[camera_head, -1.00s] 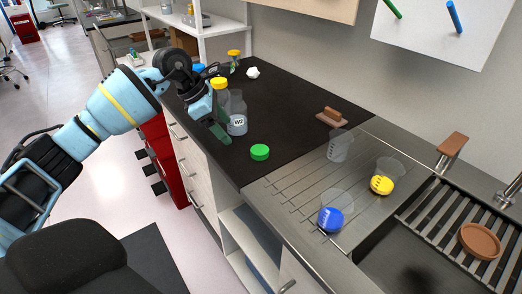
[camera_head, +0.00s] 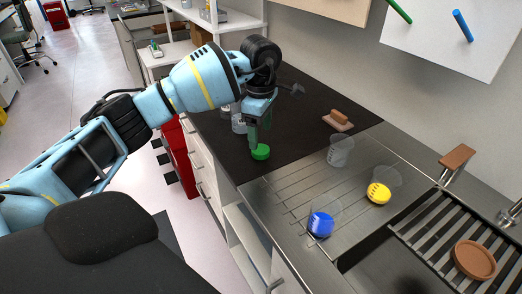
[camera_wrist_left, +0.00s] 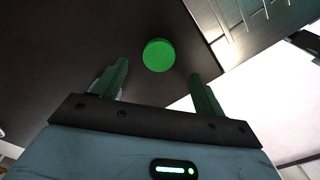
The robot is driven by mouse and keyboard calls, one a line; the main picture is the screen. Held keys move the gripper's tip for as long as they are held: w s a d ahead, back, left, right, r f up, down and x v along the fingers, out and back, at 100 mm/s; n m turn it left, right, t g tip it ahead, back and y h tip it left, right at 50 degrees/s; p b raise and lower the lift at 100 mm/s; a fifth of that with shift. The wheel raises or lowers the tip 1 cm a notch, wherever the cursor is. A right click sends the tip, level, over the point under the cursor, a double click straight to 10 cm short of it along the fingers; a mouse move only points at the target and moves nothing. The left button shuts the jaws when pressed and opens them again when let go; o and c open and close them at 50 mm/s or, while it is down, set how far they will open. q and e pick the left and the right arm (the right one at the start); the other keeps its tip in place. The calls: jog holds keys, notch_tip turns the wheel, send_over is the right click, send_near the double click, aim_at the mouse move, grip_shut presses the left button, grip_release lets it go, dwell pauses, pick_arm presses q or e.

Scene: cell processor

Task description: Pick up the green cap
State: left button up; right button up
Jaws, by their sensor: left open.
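The green cap (camera_head: 260,152) lies on the black countertop near its front edge, just left of the metal drainboard. My left gripper (camera_head: 259,138) points down right over it, with its green fingers close to the cap in the head view. In the left wrist view the green cap (camera_wrist_left: 158,55) shows between and beyond the two open fingers of my left gripper (camera_wrist_left: 160,85), and nothing is held. I cannot tell the exact gap between fingertips and cap. My right gripper is not in view.
A clear bottle (camera_head: 239,118) stands behind my left gripper, partly hidden. Beakers with blue (camera_head: 321,222) and yellow (camera_head: 378,193) contents and an empty beaker (camera_head: 341,151) stand on the drainboard. A brown-handled block (camera_head: 338,120) lies at the back. The sink is at right.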

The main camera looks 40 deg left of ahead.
aim_at(262, 149)
pick_arm(q)
jog(key=shift+w+d+f, duration=0.1)
jog(key=shift+d+f, duration=0.05)
jog(key=shift+f, duration=2.5)
jog(key=shift+c, duration=0.3)
jog(key=c, duration=1)
